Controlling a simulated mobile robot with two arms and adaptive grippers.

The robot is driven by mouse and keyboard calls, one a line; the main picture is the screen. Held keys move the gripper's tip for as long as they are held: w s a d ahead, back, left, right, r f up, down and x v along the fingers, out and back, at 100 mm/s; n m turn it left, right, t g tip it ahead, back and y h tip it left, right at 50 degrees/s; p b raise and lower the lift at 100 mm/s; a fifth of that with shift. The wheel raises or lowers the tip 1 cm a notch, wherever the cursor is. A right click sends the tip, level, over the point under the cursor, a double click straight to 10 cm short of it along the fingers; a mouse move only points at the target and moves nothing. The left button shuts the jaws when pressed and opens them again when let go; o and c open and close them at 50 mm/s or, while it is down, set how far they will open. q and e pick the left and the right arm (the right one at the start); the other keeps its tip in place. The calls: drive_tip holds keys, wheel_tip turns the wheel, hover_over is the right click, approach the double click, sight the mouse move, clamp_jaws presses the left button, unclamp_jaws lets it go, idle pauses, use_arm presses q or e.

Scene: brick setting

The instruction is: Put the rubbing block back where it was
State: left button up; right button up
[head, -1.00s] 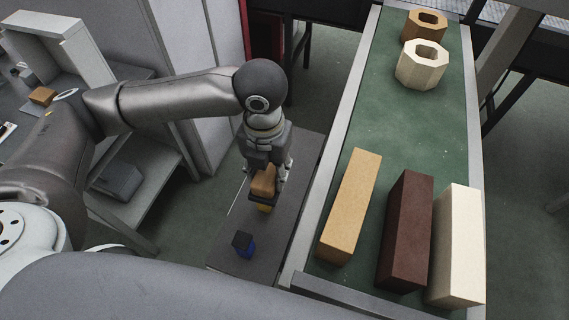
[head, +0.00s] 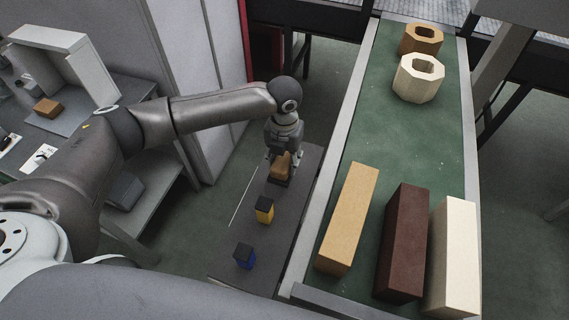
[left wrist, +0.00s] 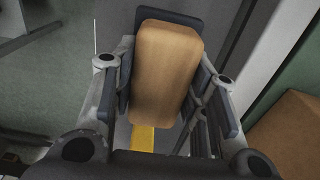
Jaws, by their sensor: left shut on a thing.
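My left gripper (head: 283,158) is shut on the rubbing block (head: 281,167), a tan-orange block with rounded edges. It is over the far part of a narrow dark grey bench. In the left wrist view the rubbing block (left wrist: 167,72) sits between the two fingers. A dark slab (left wrist: 186,19) shows around its far end; I cannot tell if it is part of the block or lies under it. Whether the block touches the bench is unclear. My right gripper is not in view.
On the dark bench (head: 235,232) stand a yellow block with a black top (head: 264,210) and a blue one (head: 244,257), nearer me. The green conveyor (head: 395,135) to the right carries three long blocks and two ring-shaped pieces. A grey table is at left.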

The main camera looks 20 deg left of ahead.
sight(285, 166)
use_arm(q)
drive_tip(key=shift+w+f, duration=0.35)
drive_tip(key=shift+f, duration=0.05)
wheel_tip(285, 166, down, 2)
drive_tip(key=shift+f+p, duration=0.1)
drive_tip(key=shift+p, duration=0.55)
drive_tip(key=shift+f, duration=0.45)
drive_tip(key=shift+f, duration=0.15)
drive_tip(key=o, duration=1.2)
drive_tip(key=shift+o, duration=0.2)
